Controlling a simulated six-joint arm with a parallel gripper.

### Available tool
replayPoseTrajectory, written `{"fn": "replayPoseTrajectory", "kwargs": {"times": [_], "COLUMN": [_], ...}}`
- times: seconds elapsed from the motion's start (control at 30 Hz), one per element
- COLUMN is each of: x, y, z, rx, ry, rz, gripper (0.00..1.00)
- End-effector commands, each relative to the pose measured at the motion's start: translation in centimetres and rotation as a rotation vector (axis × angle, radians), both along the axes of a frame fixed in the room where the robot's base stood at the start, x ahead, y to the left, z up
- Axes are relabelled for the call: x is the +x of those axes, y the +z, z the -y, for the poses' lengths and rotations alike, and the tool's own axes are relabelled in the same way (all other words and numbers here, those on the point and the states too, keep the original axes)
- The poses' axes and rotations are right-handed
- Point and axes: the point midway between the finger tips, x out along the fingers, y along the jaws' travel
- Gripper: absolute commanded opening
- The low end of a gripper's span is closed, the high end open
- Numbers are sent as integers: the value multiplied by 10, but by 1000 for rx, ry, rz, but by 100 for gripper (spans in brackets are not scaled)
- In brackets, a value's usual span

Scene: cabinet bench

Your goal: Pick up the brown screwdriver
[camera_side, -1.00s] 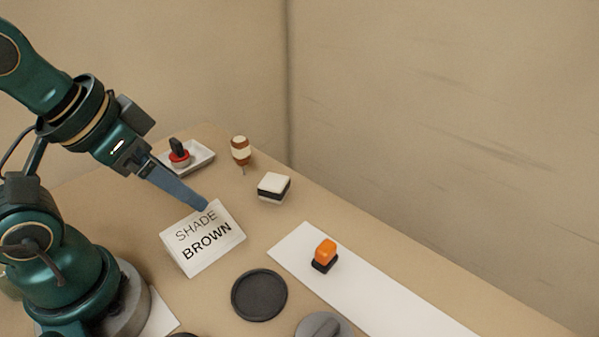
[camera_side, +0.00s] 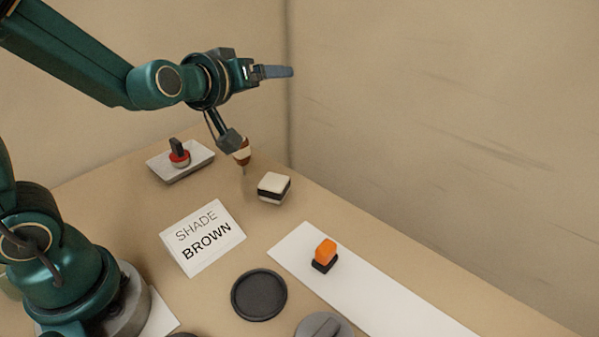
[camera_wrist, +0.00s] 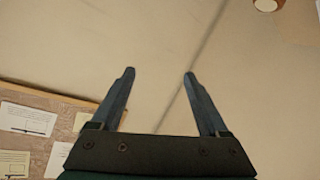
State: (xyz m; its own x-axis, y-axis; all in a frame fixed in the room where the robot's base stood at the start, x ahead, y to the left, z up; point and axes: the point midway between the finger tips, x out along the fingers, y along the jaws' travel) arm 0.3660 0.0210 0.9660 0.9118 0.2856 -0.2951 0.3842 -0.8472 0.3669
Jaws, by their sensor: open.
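The brown screwdriver (camera_side: 242,156), brown with a cream band, stands upright with its shaft down near the back of the bench. Its upper part is partly hidden behind a piece of my wrist. My gripper (camera_side: 291,71) is above it and to its right, pointing right and roughly level. In the wrist view my gripper (camera_wrist: 158,74) has its two fingers well apart with nothing between them. The screwdriver cannot be made out in the wrist view.
A white tray (camera_side: 200,156) holds a red and black object (camera_side: 179,155). A white-and-black block (camera_side: 273,188), a SHADE BROWN card (camera_side: 203,238), a black disc (camera_side: 259,295) and an orange-topped block (camera_side: 325,252) on a white strip (camera_side: 385,301) stand nearer. Walls (camera_side: 430,110) rise behind.

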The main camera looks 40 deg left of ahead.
Motion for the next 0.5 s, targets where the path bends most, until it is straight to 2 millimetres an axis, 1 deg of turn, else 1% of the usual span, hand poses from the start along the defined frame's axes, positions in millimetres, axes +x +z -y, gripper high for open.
{"fn": "replayPoseTrajectory", "kwargs": {"times": [0.03, 0.13, 0.27, 0.3, 0.4, 0.5], "x": [5, 9, 6, 3, -4, -12], "y": [-15, -38, -73, -85, -114, -139], "z": [-11, -33, -57, -62, -71, -73], "rx": [15, 64, 150, 179, 234, 260], "ry": [53, 158, 267, 290, 324, 327], "rz": [-10, -9, -44, -63, -123, -192], "gripper": [78, 78, 78, 78, 78, 78]}}
